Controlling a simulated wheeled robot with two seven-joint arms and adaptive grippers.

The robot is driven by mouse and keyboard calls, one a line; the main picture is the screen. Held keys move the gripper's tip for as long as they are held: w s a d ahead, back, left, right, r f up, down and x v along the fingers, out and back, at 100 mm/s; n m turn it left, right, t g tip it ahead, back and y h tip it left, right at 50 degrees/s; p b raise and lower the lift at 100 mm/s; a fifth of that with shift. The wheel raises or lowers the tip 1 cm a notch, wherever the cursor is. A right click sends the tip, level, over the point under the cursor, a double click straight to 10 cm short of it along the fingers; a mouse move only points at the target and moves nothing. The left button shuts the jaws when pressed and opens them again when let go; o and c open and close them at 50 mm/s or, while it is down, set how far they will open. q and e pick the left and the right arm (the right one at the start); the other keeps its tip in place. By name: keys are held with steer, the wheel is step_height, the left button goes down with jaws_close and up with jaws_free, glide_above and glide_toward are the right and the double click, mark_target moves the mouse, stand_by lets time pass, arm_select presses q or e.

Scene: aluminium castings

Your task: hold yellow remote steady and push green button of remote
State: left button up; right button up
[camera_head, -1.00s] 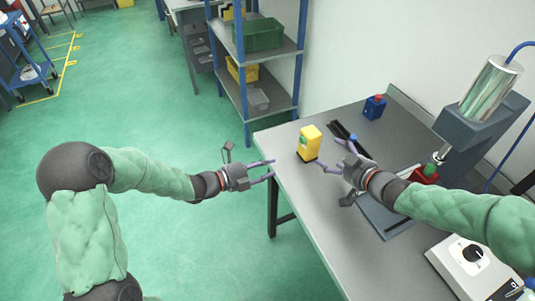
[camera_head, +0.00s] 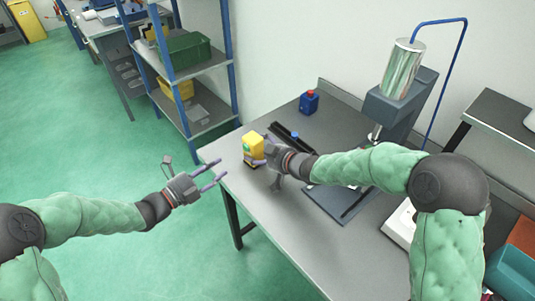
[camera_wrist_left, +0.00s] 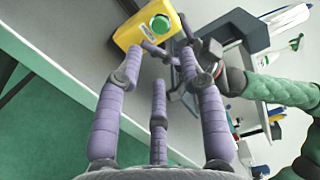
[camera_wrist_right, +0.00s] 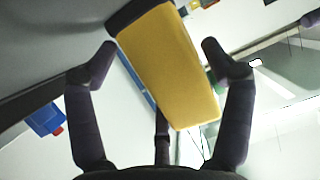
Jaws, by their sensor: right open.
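The yellow remote (camera_head: 253,149) stands upright near the left edge of the grey table. Its green button (camera_wrist_left: 160,24) faces my left gripper in the left wrist view. My right gripper (camera_head: 262,151) is at the remote's right side, its open fingers on either side of the yellow body (camera_wrist_right: 165,65) in the right wrist view; I cannot tell whether they touch it. My left gripper (camera_head: 218,170) is off the table's left edge, pointing at the remote, with its fingers spread and nothing between them.
A blue box with a red top (camera_head: 309,102) stands at the back of the table (camera_head: 290,225). A press with a metal cylinder (camera_head: 403,70) is to the right. A shelf rack (camera_head: 228,60) stands behind the table. The table's front part is clear.

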steer(key=shift+w+a+f, duration=0.2)
steer(key=shift+w+a, duration=0.2)
steer(key=shift+w, duration=0.05)
steer(key=c, duration=1)
arm_select(q)
jaws_close()
arm_select(e)
steer(key=shift+c, duration=0.2)
